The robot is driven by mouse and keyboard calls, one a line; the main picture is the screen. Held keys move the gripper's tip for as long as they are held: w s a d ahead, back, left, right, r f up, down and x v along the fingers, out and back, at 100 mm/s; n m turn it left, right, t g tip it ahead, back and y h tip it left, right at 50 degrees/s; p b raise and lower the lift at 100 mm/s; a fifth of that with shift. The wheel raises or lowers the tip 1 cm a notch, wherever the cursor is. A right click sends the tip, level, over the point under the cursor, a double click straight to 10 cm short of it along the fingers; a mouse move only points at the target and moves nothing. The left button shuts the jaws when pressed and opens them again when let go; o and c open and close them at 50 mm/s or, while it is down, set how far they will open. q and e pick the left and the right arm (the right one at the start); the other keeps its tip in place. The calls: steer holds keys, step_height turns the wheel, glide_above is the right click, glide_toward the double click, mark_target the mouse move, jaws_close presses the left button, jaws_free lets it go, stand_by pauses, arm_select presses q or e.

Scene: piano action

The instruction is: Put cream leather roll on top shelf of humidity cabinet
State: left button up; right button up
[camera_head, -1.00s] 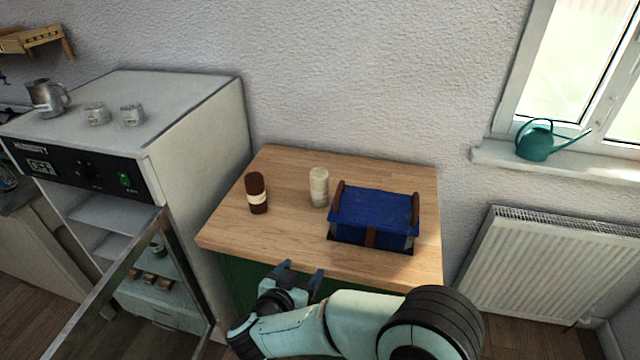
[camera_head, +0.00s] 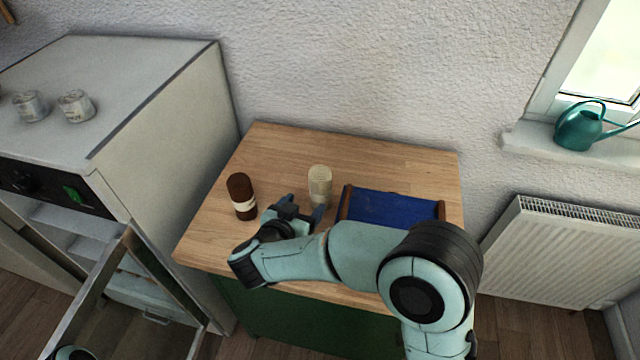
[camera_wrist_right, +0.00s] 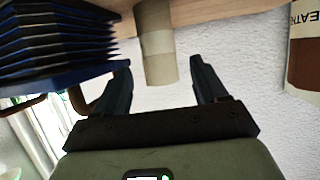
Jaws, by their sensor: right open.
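The cream leather roll (camera_head: 320,184) stands upright on the wooden worktop, between a brown roll and a blue box. My right gripper (camera_head: 304,207) is open and empty, low over the worktop just in front of the cream roll. In the right wrist view the roll (camera_wrist_right: 155,45) shows inverted, just ahead of and between the spread fingertips (camera_wrist_right: 160,78); contact cannot be told. The humidity cabinet (camera_head: 170,110) stands at the left with its door (camera_head: 95,285) open. Its top shelf (camera_head: 75,218) shows partly below the control panel. My left gripper is not in view.
The brown roll (camera_head: 241,195) stands left of my right gripper. The blue box (camera_head: 395,207) is close on its right, partly behind my arm. The worktop's back (camera_head: 370,155) is clear. White tins (camera_head: 76,106) stand on the cabinet. The open door juts out at lower left.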

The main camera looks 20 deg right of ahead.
mark_target(315, 194)
steer(key=x, duration=0.5)
steer(key=shift+r+x, duration=0.1)
steer(key=shift+x, duration=1.3)
steer(key=shift+r+x, duration=0.15)
steer(key=shift+x, duration=1.25)
steer(key=shift+s+d, duration=0.1)
steer(key=c, duration=0.9)
